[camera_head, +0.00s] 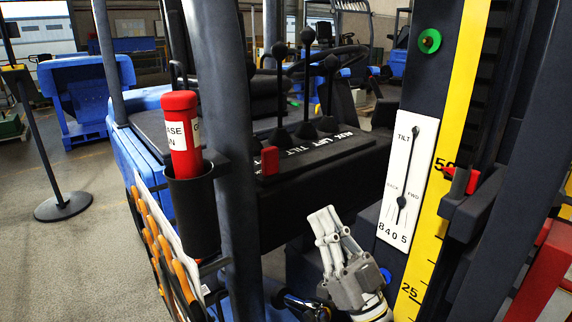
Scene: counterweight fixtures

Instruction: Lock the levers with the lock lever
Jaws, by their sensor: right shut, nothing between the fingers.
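Three black levers with ball knobs stand in a row on a dark console: a left lever (280,90), a middle lever (306,85) and a right lever (330,92). White lettering on the console's front reads AUX, LIFT, TILT. A small red lock lever (270,160) sticks up at the console's left front end. My right gripper (323,217) is grey, shut and empty. It points up, below and to the right of the red lever in the picture, apart from it. My left gripper is not in view.
A dark post (232,170) stands just left of the red lever. A red canister (181,135) sits in a black holder (192,215) beside it. On the right are a white TILT gauge plate (408,175) and a yellow scale (445,150) with a red pointer.

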